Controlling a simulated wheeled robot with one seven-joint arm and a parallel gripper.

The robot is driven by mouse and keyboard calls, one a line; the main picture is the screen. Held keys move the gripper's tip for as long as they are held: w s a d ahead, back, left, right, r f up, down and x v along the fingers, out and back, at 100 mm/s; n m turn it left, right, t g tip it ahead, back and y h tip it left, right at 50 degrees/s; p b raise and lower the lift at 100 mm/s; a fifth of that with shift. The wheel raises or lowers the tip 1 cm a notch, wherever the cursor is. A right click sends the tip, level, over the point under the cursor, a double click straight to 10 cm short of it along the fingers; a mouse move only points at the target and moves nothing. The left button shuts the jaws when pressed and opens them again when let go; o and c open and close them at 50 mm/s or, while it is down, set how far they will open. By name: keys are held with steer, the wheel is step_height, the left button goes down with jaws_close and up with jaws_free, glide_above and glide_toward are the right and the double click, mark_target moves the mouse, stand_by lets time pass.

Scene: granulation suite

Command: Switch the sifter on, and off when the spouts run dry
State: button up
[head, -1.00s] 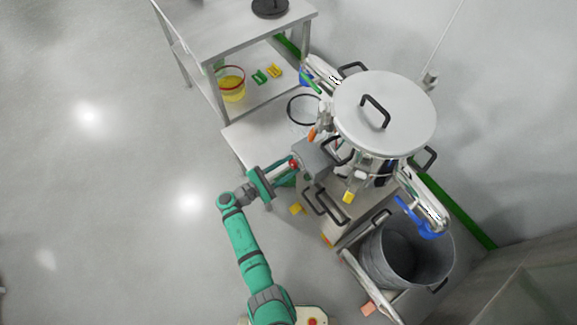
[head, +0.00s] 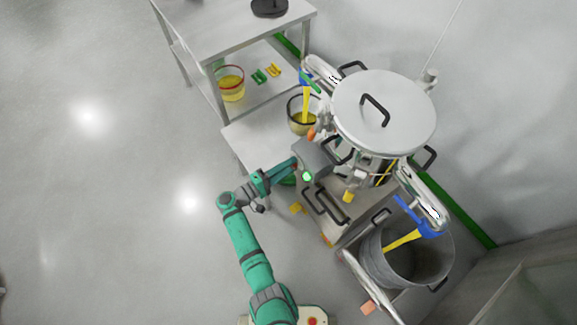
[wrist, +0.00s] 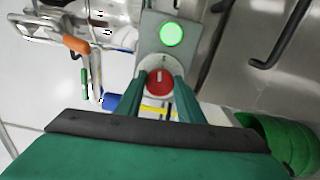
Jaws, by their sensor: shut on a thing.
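The sifter (head: 383,112) is a steel drum with a round lid and black handles. Its grey switch box (head: 317,158) carries a lit green lamp (wrist: 172,34) and a red rotary knob (wrist: 159,82). My gripper (wrist: 160,92) is shut on the red knob; in the head view the arm's end hides the knob. Yellow material pours from the upper spout (head: 305,78) into a clear container (head: 301,118). More pours from the lower right spout (head: 425,229) into a large grey bin (head: 405,262).
A steel table (head: 235,30) stands at the upper left, with a red-rimmed container (head: 230,84) of yellow material on its lower shelf. Black handles (head: 326,205) stick out near the switch box. The floor to the left is clear.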

steer(key=shift+m, duration=1.2)
steer(key=o, duration=1.1)
steer(key=shift+c, duration=0.2)
steer(key=v, duration=1)
steer(key=shift+s+a, duration=0.25)
steer(key=shift+a, duration=0.05)
